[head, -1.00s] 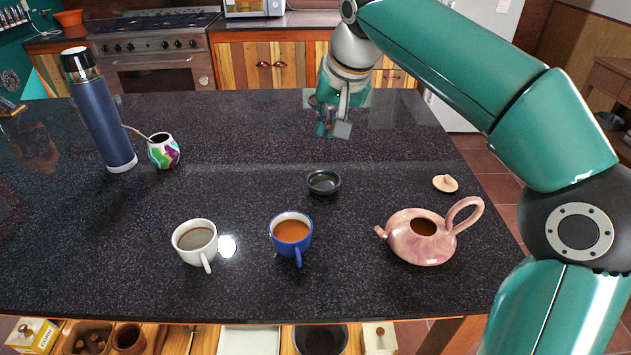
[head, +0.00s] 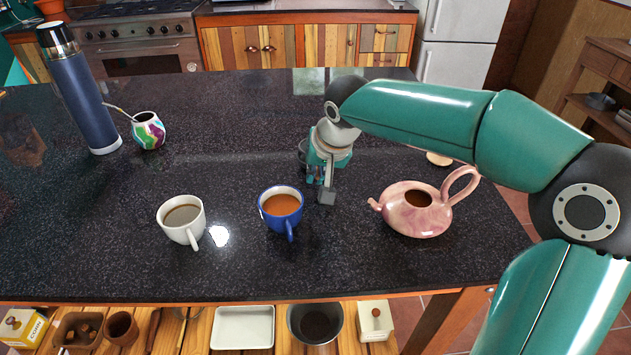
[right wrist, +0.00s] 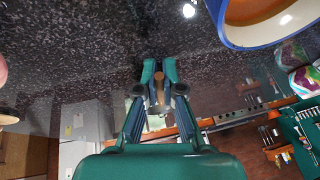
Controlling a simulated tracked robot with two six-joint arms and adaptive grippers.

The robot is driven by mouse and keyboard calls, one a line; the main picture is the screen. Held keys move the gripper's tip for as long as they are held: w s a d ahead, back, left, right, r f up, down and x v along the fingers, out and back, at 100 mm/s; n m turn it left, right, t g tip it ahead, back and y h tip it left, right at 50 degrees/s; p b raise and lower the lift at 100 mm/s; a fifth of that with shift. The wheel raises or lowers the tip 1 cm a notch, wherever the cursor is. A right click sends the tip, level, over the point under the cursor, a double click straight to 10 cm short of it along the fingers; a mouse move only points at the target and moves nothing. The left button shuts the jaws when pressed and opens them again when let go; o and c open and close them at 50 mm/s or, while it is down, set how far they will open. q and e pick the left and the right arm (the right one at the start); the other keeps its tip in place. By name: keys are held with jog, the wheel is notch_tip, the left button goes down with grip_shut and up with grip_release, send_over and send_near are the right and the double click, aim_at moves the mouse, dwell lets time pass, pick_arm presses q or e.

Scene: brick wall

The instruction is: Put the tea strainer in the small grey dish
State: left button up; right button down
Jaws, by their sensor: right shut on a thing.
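My right gripper (head: 325,196) is low over the counter, between the blue cup and the pink teapot. It is shut on a small brown piece (right wrist: 159,88), which shows between the fingertips in the right wrist view and looks like part of the tea strainer. The rest of the strainer cannot be made out. My left gripper is not in view.
A blue cup of tea (head: 281,208) stands just left of my gripper, with a white cup (head: 182,218) further left. A pink teapot (head: 415,212) stands to the right, its lid (head: 438,159) behind. A flask (head: 80,95) and painted gourd (head: 148,131) stand back left.

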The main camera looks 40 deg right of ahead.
jog(key=shift+f, duration=0.9)
jog(key=c, duration=1.3)
grip_release()
jog(key=shift+w, duration=0.1)
jog(key=v, duration=1.2)
jog(key=shift+p, duration=0.3)
